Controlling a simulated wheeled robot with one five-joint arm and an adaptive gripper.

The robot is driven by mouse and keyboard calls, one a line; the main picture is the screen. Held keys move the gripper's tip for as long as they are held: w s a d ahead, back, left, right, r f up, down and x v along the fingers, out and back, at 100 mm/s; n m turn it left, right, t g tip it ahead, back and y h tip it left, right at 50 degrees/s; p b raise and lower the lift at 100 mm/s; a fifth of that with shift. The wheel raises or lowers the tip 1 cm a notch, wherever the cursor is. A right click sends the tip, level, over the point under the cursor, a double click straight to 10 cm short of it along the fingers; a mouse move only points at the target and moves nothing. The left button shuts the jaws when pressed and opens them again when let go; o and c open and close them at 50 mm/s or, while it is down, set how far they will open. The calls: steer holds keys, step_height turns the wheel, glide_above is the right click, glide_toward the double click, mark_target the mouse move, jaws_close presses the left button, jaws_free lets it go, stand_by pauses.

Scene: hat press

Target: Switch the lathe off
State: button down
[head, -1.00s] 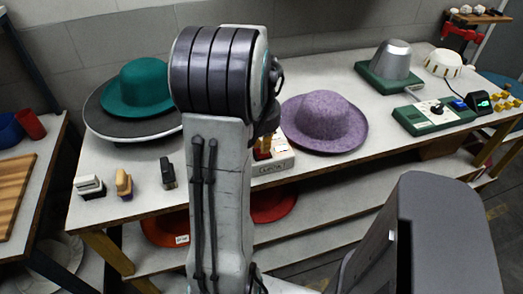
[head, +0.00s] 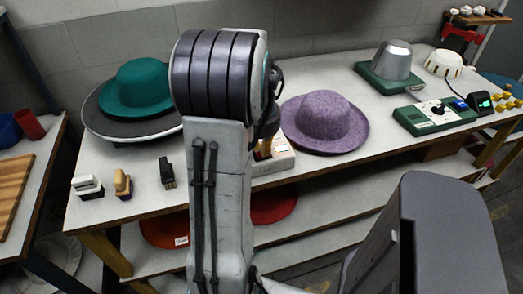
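No part is labelled clearly enough to name the lathe for certain. A silver metal hat block (head: 391,60) stands on a green base (head: 376,84) at the back right of the table. In front of it lies a green control box (head: 416,126) with a pale top panel, a dark round knob (head: 437,108) and a blue part (head: 459,104) at its right end. The position of any switch is too small to tell. My arm (head: 215,190) rises in the middle, well left of the box. My gripper does not show; it seems hidden behind the arm.
A green display device (head: 481,102) and yellow knobs (head: 509,103) are at the right. Teal and grey hats (head: 139,88) and brushes (head: 122,183) are left.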

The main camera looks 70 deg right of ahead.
steer(key=shift+f+b, duration=0.35)
steer(key=shift+f, duration=0.15)
steer(key=shift+r, duration=0.15)
steer(key=shift+r+p, duration=2.9)
steer(key=shift+r, duration=0.55)
